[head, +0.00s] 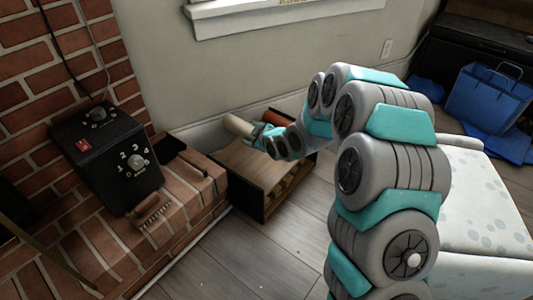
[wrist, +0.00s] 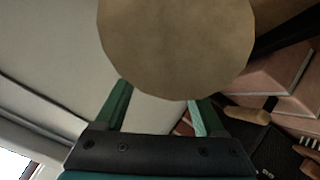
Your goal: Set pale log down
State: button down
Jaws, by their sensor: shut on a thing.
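The pale log (head: 238,125) is in my gripper (head: 263,133) in the head view. It is held tilted above the back left part of an open wooden box (head: 250,163); I cannot tell how far above. In the wrist view the round tan end of the pale log (wrist: 175,45) fills the top middle. The green fingers of my gripper (wrist: 160,108) stand on either side of its pale body, shut on it. My arm hides the right part of the box. A reddish-brown thing (head: 277,117) shows behind my gripper.
A brick hearth (head: 185,215) lies left of the box, with a black control box (head: 108,150), a brush (head: 152,212) and a wooden-handled tool (head: 190,162) on it. The wall is close behind. The wooden floor (head: 265,250) in front is clear. Blue bags (head: 487,98) stand at far right.

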aim_at(252, 174)
jog(key=shift+s+a+f+n+y, duration=0.15)
jog(key=shift+s+a+f+y, duration=0.05)
jog(key=shift+a+f, duration=0.2)
jog(key=shift+s+a+f+n+y, duration=0.15)
jog(key=shift+s+a+f+y, duration=0.1)
jog(key=shift+f, duration=0.25)
notch_tip(252, 174, down, 10)
jog(key=shift+r+b, duration=0.2)
jog(key=shift+b, duration=0.6)
grip_release()
